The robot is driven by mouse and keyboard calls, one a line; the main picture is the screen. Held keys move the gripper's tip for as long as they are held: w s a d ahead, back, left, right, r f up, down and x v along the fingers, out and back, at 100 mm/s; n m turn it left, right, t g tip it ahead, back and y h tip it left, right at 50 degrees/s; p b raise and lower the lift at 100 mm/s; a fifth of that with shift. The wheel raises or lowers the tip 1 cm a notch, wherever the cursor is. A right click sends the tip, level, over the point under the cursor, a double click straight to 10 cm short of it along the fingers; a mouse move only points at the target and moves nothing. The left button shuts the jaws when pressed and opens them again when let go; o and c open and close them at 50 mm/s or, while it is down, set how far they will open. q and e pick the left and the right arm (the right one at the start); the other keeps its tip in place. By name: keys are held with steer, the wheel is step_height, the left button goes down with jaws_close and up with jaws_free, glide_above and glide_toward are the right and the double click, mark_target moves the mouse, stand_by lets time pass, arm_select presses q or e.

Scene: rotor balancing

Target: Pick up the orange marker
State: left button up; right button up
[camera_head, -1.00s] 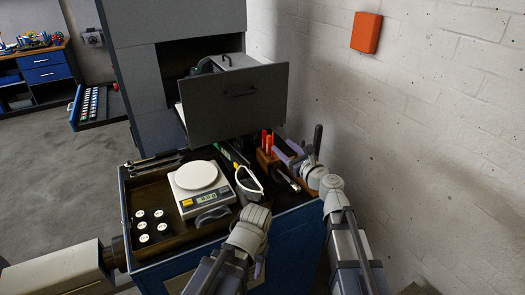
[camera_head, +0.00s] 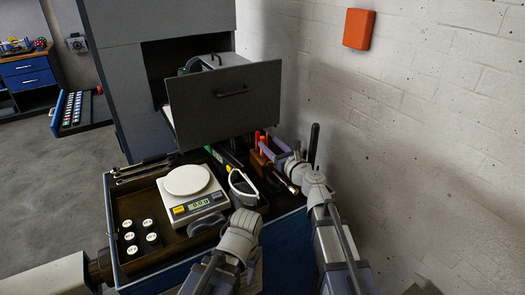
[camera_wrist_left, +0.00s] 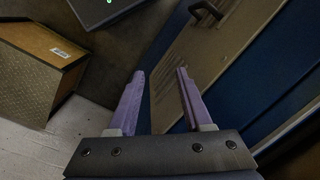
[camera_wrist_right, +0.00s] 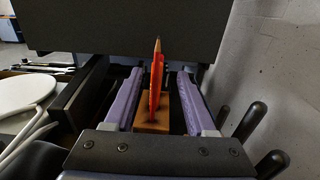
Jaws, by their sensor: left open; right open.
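Red-orange markers (camera_head: 257,139) stand upright in a brown wooden block (camera_head: 258,162) at the back right of the bench, below the open drawer. In the right wrist view an orange-red marker (camera_wrist_right: 155,78) stands in the block (camera_wrist_right: 152,118), with a pointed pencil-like tip above it. My right gripper (camera_wrist_right: 160,73) is open, its purple fingers on either side of the marker in that view; I cannot tell whether they touch it. In the head view the right gripper (camera_head: 274,150) partly covers the block.
A white scale (camera_head: 200,203) and several dark white-topped pieces (camera_head: 140,238) stand in a tray to the left. White safety glasses (camera_head: 243,188) lie nearer. The grey open drawer (camera_head: 225,100) overhangs behind the markers. A brick wall (camera_head: 420,120) bounds the right.

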mark_target(264, 140)
steer(key=x, duration=0.5)
steer(key=shift+a, duration=0.25)
steer(key=shift+s, duration=0.1)
steer(key=shift+c, duration=0.2)
jaws_close()
